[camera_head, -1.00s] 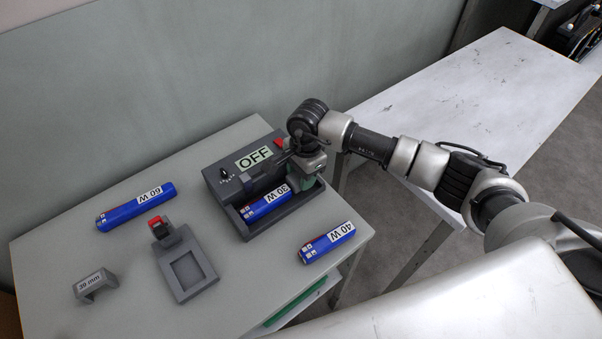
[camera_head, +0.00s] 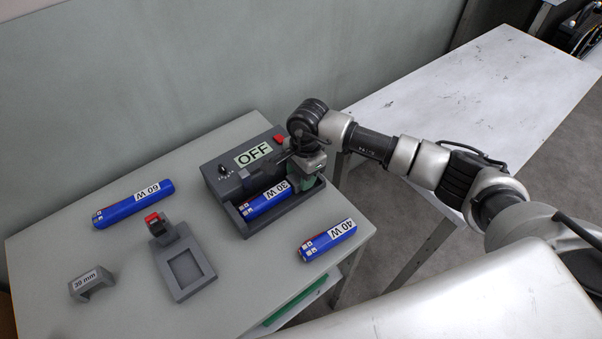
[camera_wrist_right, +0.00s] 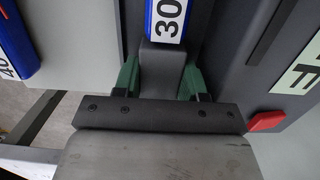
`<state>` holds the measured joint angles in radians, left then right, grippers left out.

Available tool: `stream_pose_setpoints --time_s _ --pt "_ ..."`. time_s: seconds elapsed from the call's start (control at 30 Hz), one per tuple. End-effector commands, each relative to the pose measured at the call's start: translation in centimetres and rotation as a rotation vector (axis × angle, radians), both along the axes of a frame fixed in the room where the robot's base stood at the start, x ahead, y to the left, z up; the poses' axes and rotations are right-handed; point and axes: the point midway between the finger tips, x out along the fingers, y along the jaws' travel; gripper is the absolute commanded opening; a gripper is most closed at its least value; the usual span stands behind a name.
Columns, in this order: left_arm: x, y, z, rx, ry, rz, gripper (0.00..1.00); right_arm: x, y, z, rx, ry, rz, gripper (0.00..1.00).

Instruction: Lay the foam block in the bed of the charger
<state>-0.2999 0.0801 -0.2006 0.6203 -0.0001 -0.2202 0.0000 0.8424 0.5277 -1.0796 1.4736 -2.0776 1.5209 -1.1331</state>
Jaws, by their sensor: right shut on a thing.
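The charger (camera_head: 212,185) is a dark grey box marked OFF, with a trough-like bed along its front. A blue 30 W battery (camera_head: 263,201) lies in the bed; its end also shows in the wrist view (camera_wrist_right: 167,18). My right gripper (camera_head: 304,182) is over the right end of the bed, pointing down. Its green fingers are shut on a grey block (camera_wrist_right: 160,72), which looks like the foam block. The block is in line with the battery, close to its end. Whether it touches the bed floor I cannot tell. My left gripper is not in view.
A 60 W battery (camera_head: 133,204) and a 40 W battery (camera_head: 328,241) lie on the table. A grey stand with a red switch (camera_head: 184,270) and a 39 mm gauge (camera_head: 91,284) are at the left. A wall rises behind. A second white table (camera_head: 480,85) stands at the right.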

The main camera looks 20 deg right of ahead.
Motion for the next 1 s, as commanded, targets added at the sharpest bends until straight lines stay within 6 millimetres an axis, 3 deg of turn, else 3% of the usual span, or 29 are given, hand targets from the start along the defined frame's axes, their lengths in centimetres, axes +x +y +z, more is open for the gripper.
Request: stream_pose_setpoints --time_s 0.37,0.4,0.6,0.83,1.0 --pt "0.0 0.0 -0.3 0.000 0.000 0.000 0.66 0.0 0.0 -0.3 0.000 0.000 0.000 0.20" --pt "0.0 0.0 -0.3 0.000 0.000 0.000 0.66 0.0 0.0 -0.3 0.000 0.000 0.000 0.45" --pt "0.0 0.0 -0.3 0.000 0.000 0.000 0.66 0.0 0.0 -0.3 0.000 0.000 0.000 0.71" --pt "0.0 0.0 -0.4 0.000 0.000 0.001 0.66 0.1 -0.1 0.3 0.000 -0.001 0.000 0.71" --pt "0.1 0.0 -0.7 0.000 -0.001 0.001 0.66 0.3 -0.4 3.1 0.003 -0.010 0.002 0.71"
